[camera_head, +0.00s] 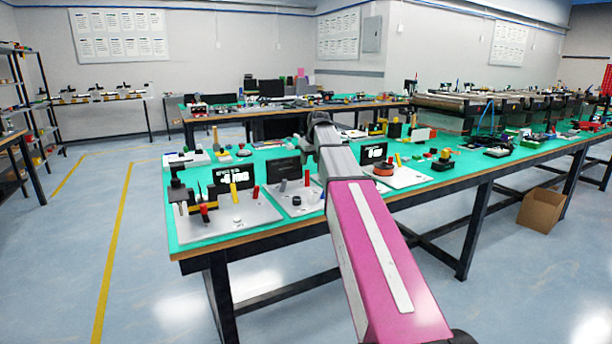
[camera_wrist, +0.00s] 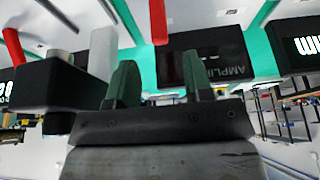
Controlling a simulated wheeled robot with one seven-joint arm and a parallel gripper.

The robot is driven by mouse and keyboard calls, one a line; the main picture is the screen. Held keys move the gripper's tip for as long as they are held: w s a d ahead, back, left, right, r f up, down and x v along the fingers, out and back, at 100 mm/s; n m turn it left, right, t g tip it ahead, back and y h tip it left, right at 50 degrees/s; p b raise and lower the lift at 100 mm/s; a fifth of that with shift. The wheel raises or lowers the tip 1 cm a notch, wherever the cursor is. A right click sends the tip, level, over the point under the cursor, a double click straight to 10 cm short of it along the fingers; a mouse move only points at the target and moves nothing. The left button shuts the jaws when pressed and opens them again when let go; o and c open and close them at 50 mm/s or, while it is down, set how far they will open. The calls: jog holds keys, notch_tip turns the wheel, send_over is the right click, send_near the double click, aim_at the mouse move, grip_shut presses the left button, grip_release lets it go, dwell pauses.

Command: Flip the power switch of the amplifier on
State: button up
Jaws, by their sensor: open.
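The amplifier (camera_head: 283,169) is a black box standing on a light panel on the green bench, left of my arm. In the wrist view the amplifier (camera_wrist: 228,58) shows upside-down "AMPLI" lettering. A red upright piece stands beside it, also visible in the wrist view (camera_wrist: 158,22); I cannot tell whether it is the power switch. My gripper (camera_wrist: 160,82) is open, with nothing seen between its two dark green fingers. The fingers point toward the amplifier, apparently apart from it. My arm hides the gripper in the head view.
A light panel with a black display (camera_head: 230,181) and colored posts is to the left. Another display (camera_head: 373,153) and a dark-topped red round piece (camera_head: 383,168) are right of my arm. A cardboard box (camera_head: 541,208) sits on the floor. The floor at left is clear.

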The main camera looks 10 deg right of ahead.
aim_at(306, 174)
jog(key=x, duration=0.8)
jog(key=shift+f, duration=0.1)
